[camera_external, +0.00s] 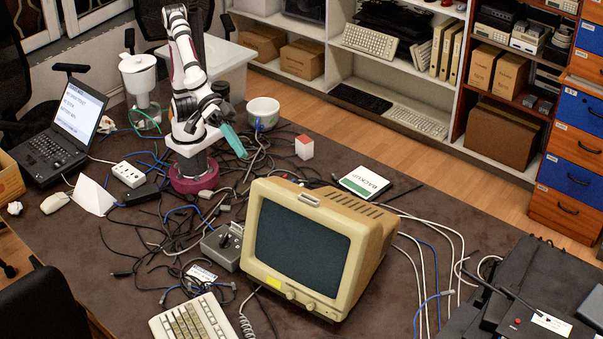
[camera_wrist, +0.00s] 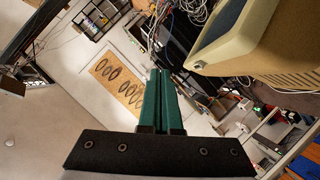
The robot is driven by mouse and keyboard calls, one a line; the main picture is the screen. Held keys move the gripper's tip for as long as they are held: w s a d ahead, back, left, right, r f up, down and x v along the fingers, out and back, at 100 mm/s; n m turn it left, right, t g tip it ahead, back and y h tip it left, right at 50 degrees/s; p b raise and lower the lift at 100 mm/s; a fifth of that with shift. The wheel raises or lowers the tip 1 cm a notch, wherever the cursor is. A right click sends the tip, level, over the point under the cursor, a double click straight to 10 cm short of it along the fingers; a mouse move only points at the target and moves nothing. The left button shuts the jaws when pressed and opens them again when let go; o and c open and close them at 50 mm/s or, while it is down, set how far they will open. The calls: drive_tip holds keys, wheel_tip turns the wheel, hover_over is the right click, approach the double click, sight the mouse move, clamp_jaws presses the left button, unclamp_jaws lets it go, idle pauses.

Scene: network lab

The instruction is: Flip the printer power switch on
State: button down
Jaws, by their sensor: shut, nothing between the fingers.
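My gripper (camera_external: 233,141) has teal fingers and hangs above the dark desk, behind and to the left of the beige monitor. In the wrist view the two green fingers (camera_wrist: 159,98) lie side by side, shut and empty, touching nothing. A grey box with a black knob or lever (camera_external: 222,245) sits on the desk left of the monitor, well in front of my gripper. I cannot tell if it is the printer switch. No printer is clearly recognisable, and no switch shows in the wrist view.
The beige monitor (camera_external: 305,250) stands mid-desk and also fills the wrist view's upper right (camera_wrist: 238,38). Tangled cables cover the desk around my base. A white bowl (camera_external: 263,112), a red-and-white block (camera_external: 304,147), a laptop (camera_external: 62,135) and a keyboard (camera_external: 195,320) stand around.

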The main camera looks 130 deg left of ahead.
drive_tip(key=s+a+f+n+g+y, duration=0.2)
drive_tip(key=a+f+n+y, duration=0.45)
drive_tip(key=n+y, duration=0.3)
drive_tip(key=s+a+f+n+g+y, duration=0.1)
drive_tip(key=s+f+n+g+y, duration=0.35)
drive_tip(key=s, duration=0.65)
wheel_tip(320, 180, down, 10)
drive_tip(key=s+g+h, duration=0.1)
drive_tip(key=g, duration=0.1)
drive_tip(key=shift+a+f+g, duration=0.15)
drive_tip(key=shift+a+g, duration=0.05)
drive_tip(key=shift+g, duration=0.15)
drive_tip(key=x, duration=1)
drive_tip(key=shift+a+f, duration=0.15)
drive_tip(key=shift+f, duration=0.05)
drive_tip(key=shift+w+f, duration=0.25)
drive_tip(key=shift+f, duration=0.3)
drive_tip(key=shift+w+f, duration=0.25)
drive_tip(key=shift+f, duration=0.3)
drive_tip(key=shift+w+f, duration=0.25)
drive_tip(key=shift+f, duration=0.25)
